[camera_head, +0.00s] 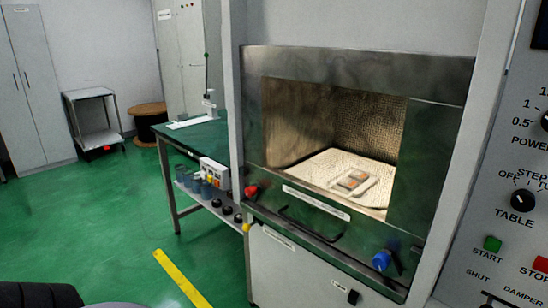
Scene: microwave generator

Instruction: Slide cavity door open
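The microwave generator's cavity front is a shiny dark metal frame (355,68) around a wide rectangular opening or window. Its mesh-lined interior (365,125) shows, with a pale floor and a small flat item (354,181) with orange patches on it. I cannot tell whether a clear pane covers it. A dark bar handle (310,225) sits on the metal strip below, under a white label. A red knob (251,192) is at the strip's left end and a blue knob (381,261) at its right. Neither of my grippers is in view.
A control panel (515,165) with dials and start and stop buttons stands at the right. A green-topped bench (200,138) is left of the machine. A cart (96,125), cable reel (151,112) and lockers stand at the back left. Green floor (110,210) is clear in front.

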